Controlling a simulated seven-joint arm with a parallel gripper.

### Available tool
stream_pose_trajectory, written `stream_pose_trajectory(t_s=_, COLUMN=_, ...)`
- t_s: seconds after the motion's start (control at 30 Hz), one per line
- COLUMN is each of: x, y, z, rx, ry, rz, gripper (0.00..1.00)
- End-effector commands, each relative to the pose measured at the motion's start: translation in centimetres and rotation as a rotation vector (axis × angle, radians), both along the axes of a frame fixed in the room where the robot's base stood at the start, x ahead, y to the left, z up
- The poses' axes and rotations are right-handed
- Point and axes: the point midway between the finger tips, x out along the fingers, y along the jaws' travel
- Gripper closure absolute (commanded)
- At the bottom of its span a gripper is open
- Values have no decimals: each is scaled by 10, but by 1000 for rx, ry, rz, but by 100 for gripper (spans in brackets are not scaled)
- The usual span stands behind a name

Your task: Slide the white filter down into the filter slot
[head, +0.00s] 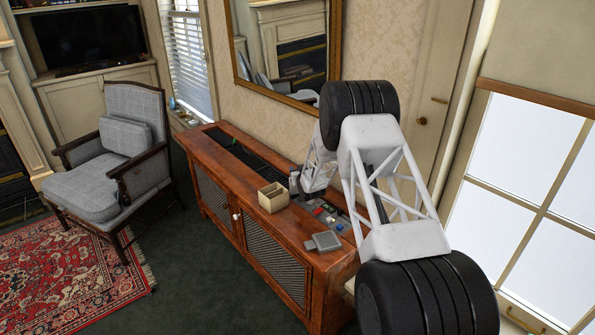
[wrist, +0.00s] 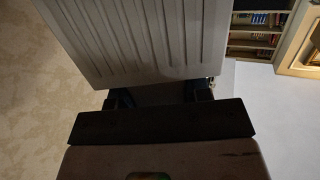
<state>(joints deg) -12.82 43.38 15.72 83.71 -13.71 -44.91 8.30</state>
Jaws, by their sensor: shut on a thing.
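The white filter (wrist: 140,38) fills the top middle of the wrist view as a pale panel with raised parallel ribs. My gripper (wrist: 160,96) is shut on its near edge, with one dark finger at each side. The panel looks slightly tilted in that view. In the head view I cannot make out the filter or the fingertips; my white arm covers that part of the cabinet. I cannot identify the filter slot for certain in either view.
The wooden cabinet (head: 222,203) has a long dark opening (head: 245,155) in its top. An open tan box (head: 273,197), a grey tray (head: 325,240) and small coloured items (head: 329,219) sit on it. A mirror (head: 287,45) hangs behind. An armchair (head: 95,185) stands left.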

Motion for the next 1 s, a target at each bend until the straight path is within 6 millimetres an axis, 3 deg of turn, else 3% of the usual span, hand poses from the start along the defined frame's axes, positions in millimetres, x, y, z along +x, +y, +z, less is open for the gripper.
stream_pose_trajectory(t_s=0.07, x=0, y=0, z=0, rx=0, ry=-1, rz=0, gripper=92)
stream_pose_trajectory(t_s=0.1, x=0, y=0, z=0, rx=0, ry=0, rz=0, gripper=55)
stream_pose_trajectory(t_s=0.27, x=0, y=0, z=0, rx=0, ry=0, rz=0, gripper=31)
stream_pose_trajectory(t_s=0.63, x=0, y=0, z=2, rx=0, ry=0, rz=0, gripper=31)
stream_pose_trajectory(t_s=0.83, x=1, y=0, z=14, rx=-1, ry=-1, rz=0, gripper=31)
stream_pose_trajectory(t_s=1.0, x=-12, y=-5, z=15, rx=0, ry=-1, rz=0, gripper=31)
